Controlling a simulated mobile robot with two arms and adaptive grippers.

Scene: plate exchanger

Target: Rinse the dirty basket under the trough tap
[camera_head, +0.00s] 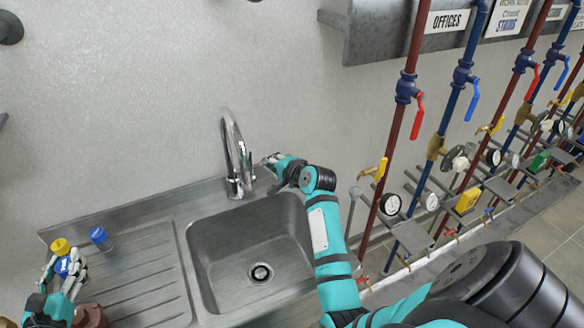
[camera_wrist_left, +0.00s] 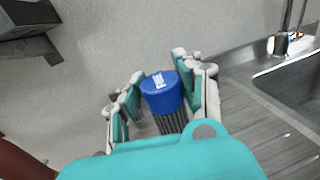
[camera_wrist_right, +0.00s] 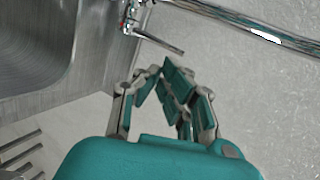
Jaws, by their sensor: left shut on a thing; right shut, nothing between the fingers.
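My left gripper (camera_head: 66,266) is at the left end of the sink unit, shut on a blue-capped basket (camera_wrist_left: 162,90). In the left wrist view its dark ribbed body shows below the cap between the fingers; I cannot tell whether it is dirty. The chrome tap (camera_head: 236,155) stands behind the trough (camera_head: 258,245), with its spout over the basin. No water is visible. My right gripper (camera_head: 276,161) is shut and empty, just right of the tap. In the right wrist view its closed fingertips (camera_wrist_right: 160,75) are near the tap's small lever (camera_wrist_right: 160,43).
A second blue-capped item (camera_head: 99,236) and a yellow-capped item (camera_head: 60,246) stand at the left of the ribbed drainboard (camera_head: 140,270). Red and blue pipes (camera_head: 405,120) with valves and gauges line the wall at right. The basin is empty.

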